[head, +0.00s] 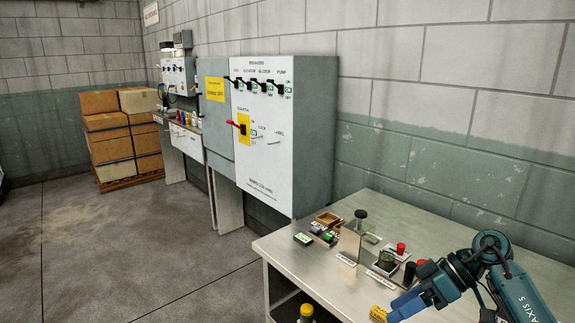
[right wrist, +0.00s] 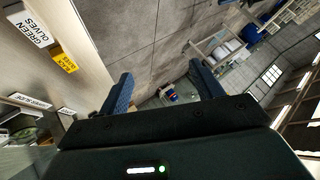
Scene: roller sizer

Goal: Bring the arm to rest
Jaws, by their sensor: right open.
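My right arm (head: 455,283), teal and dark, comes in at the lower right of the head view, above the near right part of the metal table (head: 285,243). Its gripper (head: 398,311) has blue fingers pointing to the lower left, close to a yellow block (head: 378,313). In the right wrist view the two blue fingers of the gripper (right wrist: 162,84) stand apart with nothing between them. Beyond them is grey floor. I cannot tell how high the gripper is above the table. My left gripper is in neither view.
Small wooden trays (head: 327,219), a clear divider (head: 353,241), a red-topped item (head: 400,248) and labels crowd the table. A grey breaker cabinet (head: 312,150) hangs on the wall behind. Stacked cartons (head: 108,143) stand at the far left. The floor left of the table is clear.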

